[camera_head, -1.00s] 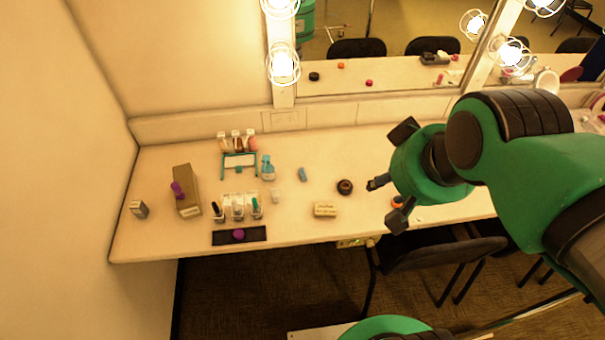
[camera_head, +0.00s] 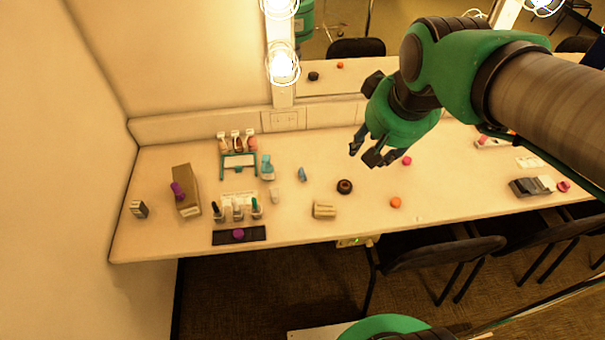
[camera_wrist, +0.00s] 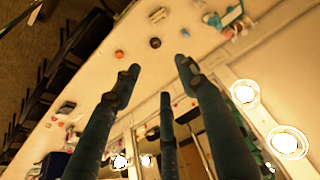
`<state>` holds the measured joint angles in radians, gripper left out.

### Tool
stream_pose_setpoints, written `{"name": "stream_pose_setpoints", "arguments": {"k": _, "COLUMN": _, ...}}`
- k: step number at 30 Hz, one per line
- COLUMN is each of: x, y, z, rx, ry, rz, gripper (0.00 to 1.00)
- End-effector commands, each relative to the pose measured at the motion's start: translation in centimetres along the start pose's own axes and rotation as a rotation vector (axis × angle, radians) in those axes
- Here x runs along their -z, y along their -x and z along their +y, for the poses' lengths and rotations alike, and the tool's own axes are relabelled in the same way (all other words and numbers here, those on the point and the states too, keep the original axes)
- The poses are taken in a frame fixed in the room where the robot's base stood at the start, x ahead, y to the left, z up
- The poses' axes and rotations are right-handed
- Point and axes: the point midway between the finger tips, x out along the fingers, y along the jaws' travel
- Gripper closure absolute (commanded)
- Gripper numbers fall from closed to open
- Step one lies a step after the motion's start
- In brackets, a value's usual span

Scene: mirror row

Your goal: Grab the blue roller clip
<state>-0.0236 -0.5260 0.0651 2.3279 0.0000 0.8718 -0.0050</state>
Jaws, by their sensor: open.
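The blue roller clip (camera_head: 302,174) is a small blue cylinder lying on the table, right of a light blue bottle (camera_head: 267,168). In the wrist view the clip (camera_wrist: 185,33) is a small blue spot beyond the fingertips. My gripper (camera_head: 366,152) is above the table, up and to the right of the clip in the head view, pointing down-left. Its fingers are spread and empty, with bare table between them in the wrist view (camera_wrist: 158,75). Nothing touches the clip.
A dark brown ring (camera_head: 344,187), a beige block (camera_head: 324,210) and a small whitish object (camera_head: 274,195) lie near the clip. A teal stand (camera_head: 239,165) is to its left. The mirror (camera_head: 325,75) rises behind the table. An orange piece (camera_head: 396,202) lies to the right.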

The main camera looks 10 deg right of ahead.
Motion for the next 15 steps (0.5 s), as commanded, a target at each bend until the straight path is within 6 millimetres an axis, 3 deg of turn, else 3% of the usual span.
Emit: {"name": "stream_pose_setpoints", "arguments": {"k": 15, "x": 9.8, "y": -8.5, "z": -1.5, "rx": 0.011, "ry": 0.035, "rz": -0.116, "gripper": 0.57}}
